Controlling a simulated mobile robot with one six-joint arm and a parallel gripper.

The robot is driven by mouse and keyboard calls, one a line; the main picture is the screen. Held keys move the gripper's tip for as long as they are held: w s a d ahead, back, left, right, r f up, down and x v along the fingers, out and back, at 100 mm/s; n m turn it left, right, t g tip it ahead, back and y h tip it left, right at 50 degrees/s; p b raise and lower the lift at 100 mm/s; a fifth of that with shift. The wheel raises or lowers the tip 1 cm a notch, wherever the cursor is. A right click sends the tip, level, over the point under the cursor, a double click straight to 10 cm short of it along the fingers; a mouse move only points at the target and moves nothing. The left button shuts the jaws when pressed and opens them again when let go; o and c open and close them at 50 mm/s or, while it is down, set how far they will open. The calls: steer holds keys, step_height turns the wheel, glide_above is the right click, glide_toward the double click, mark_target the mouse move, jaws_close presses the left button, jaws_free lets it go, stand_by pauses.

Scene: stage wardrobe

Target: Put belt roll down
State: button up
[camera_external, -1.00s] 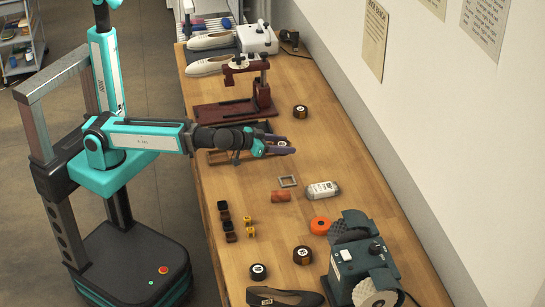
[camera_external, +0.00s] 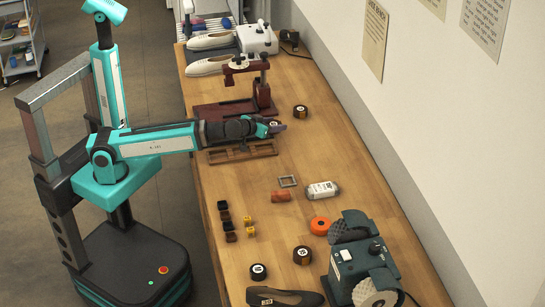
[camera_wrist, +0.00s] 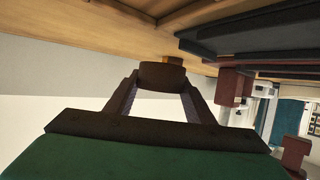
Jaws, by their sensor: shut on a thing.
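Similar dark rolls with pale labels rest on the bench: one at the back (camera_external: 300,111), one near the grinder (camera_external: 302,255) and one at the front (camera_external: 258,272).
The dark red press stand (camera_external: 225,109) stands behind my gripper. Bench between rack and frame is bare.

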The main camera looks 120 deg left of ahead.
steer(key=shift+a, duration=0.1)
stand_by(0.3)
steer(key=p, duration=0.3)
glide_above(311, 135)
steer(key=shift+f, duration=0.75)
steer(key=shift+f, duration=1.75)
steer(key=shift+f, duration=0.15)
steer(key=o, duration=1.1)
steer(key=shift+r+p, duration=0.25)
steer(key=shift+p, duration=0.1)
